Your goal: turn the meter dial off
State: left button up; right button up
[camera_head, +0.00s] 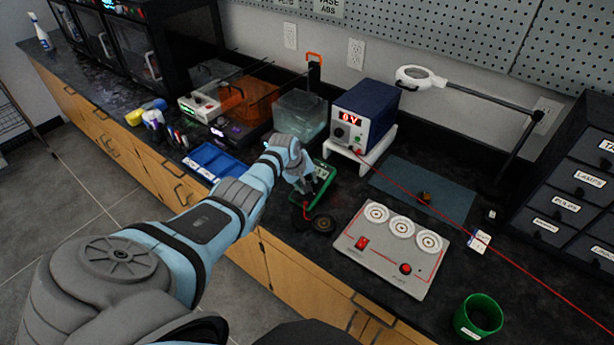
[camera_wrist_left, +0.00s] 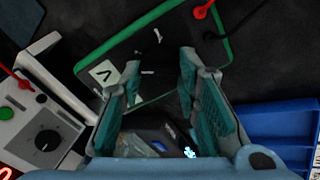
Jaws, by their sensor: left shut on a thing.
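The meter is a dark box with a green rim (camera_head: 329,187) on the black bench, below the white-footed power supply. In the left wrist view the meter (camera_wrist_left: 120,62) lies tilted in the picture, with a white V label, white dial marks and a red plug at its far end. My left gripper (camera_head: 305,184) is over the meter; its two teal-padded fingers (camera_wrist_left: 160,62) reach down to the meter's face and are shut on the dial, which is mostly hidden between the tips. My right gripper is in neither view.
The power supply (camera_head: 365,112) shows 0 V, behind the meter. A grey board (camera_head: 392,277) with three round sockets lies right of it, and a black coil (camera_head: 322,224) in front. A blue tray (camera_head: 213,160) is left. A red wire crosses the bench to the right.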

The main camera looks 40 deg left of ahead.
pick_arm(q)
jog(key=n, duration=0.2)
jog(key=shift+r+n+p, duration=0.1)
jog(key=shift+n+p, duration=0.6)
jog(key=shift+n, duration=1.3)
jog(key=o, duration=1.2)
jog(key=shift+s, duration=0.1)
jog(key=shift+c, duration=0.2)
jog(key=shift+a, duration=0.1)
